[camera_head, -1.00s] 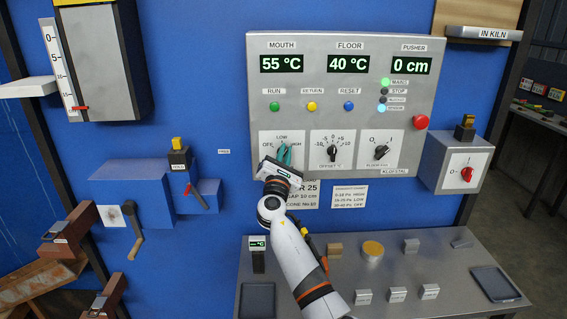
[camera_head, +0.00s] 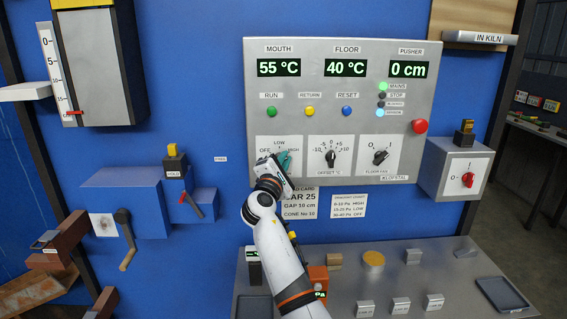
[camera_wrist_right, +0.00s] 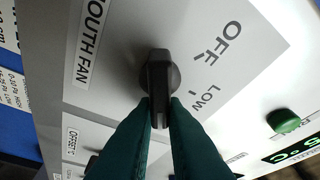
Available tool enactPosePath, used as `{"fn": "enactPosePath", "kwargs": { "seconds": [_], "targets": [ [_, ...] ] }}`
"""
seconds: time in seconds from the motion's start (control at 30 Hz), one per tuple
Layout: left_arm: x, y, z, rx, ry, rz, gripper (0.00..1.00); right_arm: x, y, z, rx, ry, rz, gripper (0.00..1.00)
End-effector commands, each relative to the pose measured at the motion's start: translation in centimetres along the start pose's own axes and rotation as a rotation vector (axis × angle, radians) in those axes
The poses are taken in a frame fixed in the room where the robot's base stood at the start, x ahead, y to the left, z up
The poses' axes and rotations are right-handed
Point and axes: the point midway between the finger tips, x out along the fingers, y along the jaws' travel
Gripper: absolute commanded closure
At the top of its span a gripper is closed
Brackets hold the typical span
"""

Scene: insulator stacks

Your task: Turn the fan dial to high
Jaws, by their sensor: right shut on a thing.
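The mouth fan dial is a black knob (camera_wrist_right: 160,72) in the wrist view, beside the OFF and LOW marks. My right gripper (camera_wrist_right: 162,108) has its two dark teal fingers closed on both sides of the knob's near end. In the head view my right gripper (camera_head: 285,160) is at the lower left dial plate (camera_head: 263,143) of the control panel, where OFF, LOW and HIGH are printed. The gripper covers the knob there. In the wrist view no HIGH mark shows. The exact mark the knob points at is hard to tell. My left gripper is not in view.
Right of the fan dial are the offset dial (camera_head: 331,156) and the floor fan dial (camera_head: 381,156). A green RUN button (camera_head: 271,111) is above it. A grey console (camera_head: 440,275) with small blocks lies below, and a lever box (camera_head: 190,200) stands left.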

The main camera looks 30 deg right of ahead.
Motion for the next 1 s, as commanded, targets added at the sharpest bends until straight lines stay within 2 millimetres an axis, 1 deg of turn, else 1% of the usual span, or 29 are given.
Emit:
{"fn": "enactPosePath", "kwargs": {
  "seconds": [0.3, 0.33, 0.4, 0.47, 0.77, 0.87, 0.97, 1.0],
  "targets": [
    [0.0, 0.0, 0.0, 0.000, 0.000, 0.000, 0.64, 0.0, 0.1, 0.1, 0.004, -0.001, 0.004, 1.00],
    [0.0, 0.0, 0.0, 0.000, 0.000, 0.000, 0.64, 0.0, 0.1, 0.1, 0.004, -0.001, 0.004, 0.87],
    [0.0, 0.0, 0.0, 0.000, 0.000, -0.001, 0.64, 0.0, 0.1, 0.1, 0.004, -0.001, 0.004, 0.76],
    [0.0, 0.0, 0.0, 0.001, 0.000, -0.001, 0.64, 0.0, 0.1, 0.1, 0.004, -0.001, 0.004, 0.67],
    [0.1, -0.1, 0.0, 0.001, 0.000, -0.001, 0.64, -0.2, 0.1, 0.1, 0.003, 0.000, 0.002, 0.67],
    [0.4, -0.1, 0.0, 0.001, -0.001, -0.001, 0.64, -1.0, 0.2, 0.1, 0.004, -0.001, 0.002, 0.67],
    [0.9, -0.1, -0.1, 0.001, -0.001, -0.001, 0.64, -2.6, 0.3, 0.2, 0.005, -0.002, 0.001, 0.67],
    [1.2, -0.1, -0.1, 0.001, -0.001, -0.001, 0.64, -3.5, 0.3, 0.3, 0.005, -0.002, 0.001, 0.67]
  ]
}}
